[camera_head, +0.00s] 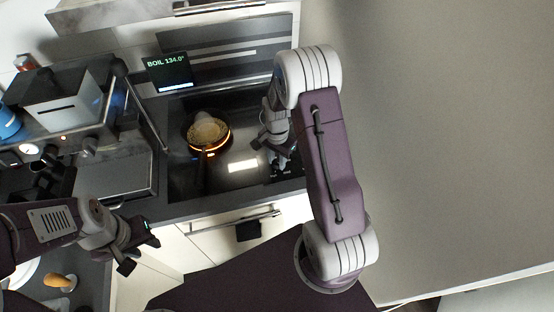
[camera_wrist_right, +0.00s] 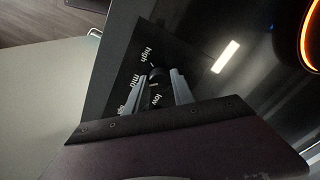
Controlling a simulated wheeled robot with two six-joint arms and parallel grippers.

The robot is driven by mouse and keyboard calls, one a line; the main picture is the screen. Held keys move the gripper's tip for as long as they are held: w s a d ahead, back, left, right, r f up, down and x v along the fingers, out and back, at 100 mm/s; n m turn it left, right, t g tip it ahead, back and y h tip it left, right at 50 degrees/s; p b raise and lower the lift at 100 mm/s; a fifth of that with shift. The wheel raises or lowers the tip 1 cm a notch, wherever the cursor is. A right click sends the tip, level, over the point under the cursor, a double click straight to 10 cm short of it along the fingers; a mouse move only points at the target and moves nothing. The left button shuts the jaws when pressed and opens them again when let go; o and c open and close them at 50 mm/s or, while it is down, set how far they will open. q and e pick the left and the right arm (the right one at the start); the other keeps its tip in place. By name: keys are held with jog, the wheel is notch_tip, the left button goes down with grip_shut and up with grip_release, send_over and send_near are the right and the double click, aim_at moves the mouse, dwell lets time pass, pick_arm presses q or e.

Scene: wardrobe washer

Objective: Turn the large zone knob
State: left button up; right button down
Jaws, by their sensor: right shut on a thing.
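The zone knob (camera_wrist_right: 157,80) is a small black knob on the dark cooktop panel in the right wrist view, with the words high, mid and low printed beside it. A short light mark shows near its top. My right gripper (camera_wrist_right: 163,84) has its two grey fingers on either side of the knob and is shut on it. In the head view my right gripper (camera_head: 280,156) reaches down to the cooktop's right front corner and hides the knob. My left gripper (camera_head: 140,248) is open and empty in front of the counter at the lower left.
A pan (camera_head: 207,132) with food sits over a glowing orange ring on the black cooktop (camera_head: 184,176). A display (camera_head: 168,74) behind it reads BOIL 134.0°. A drawer handle (camera_head: 232,223) juts out below the counter.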

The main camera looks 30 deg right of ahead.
aim_at(277, 162)
jog(key=shift+w+r, duration=0.15)
jog(key=c, duration=1.1)
grip_release()
notch_tip(277, 162, up, 9)
jog(key=shift+b, duration=0.35)
